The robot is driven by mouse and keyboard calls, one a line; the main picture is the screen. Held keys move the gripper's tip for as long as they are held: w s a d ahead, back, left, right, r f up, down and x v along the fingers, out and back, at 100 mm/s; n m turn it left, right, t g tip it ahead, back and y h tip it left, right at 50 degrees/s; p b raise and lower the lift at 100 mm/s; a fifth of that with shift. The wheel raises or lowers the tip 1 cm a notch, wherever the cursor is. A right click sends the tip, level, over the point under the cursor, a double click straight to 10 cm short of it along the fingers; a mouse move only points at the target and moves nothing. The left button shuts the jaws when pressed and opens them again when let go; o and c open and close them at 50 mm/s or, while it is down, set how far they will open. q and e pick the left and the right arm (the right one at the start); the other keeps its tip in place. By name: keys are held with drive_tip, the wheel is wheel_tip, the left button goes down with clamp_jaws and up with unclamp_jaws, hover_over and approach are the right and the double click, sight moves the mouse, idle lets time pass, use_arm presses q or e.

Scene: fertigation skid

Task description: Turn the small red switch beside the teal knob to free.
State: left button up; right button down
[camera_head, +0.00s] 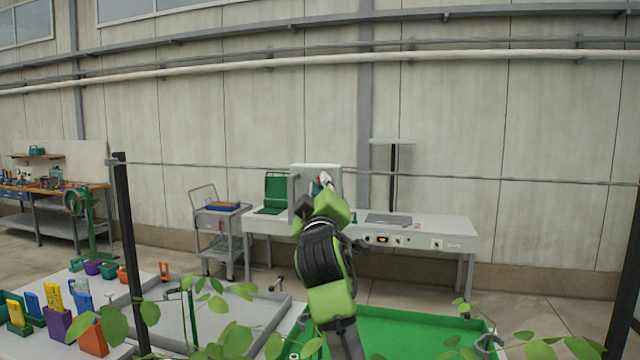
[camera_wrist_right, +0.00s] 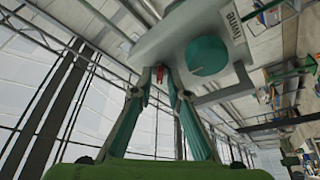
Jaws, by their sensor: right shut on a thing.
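The small red switch (camera_wrist_right: 160,75) shows in the right wrist view on a pale grey housing (camera_wrist_right: 222,28), beside the round teal knob (camera_wrist_right: 207,56). My right gripper (camera_wrist_right: 158,72) has its teal fingertips on either side of the switch and is shut on it. In the head view my right gripper (camera_head: 326,180) reaches up to the front of the pale housing (camera_head: 316,168) and covers much of it. The switch's exact setting cannot be read. My left gripper is in neither view.
A white bench (camera_head: 455,228) with a panel of small controls stands behind my right arm. A green case (camera_head: 277,188) and a grey trolley (camera_head: 216,222) are to its left. A green tray (camera_head: 400,330) and leaves lie in front.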

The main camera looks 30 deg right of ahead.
idle(0.3)
drive_tip(key=c, duration=2.2)
unclamp_jaws()
drive_tip(key=v, duration=1.2)
drive_tip(key=shift+f, duration=0.1)
drive_tip(key=shift+f, duration=0.1)
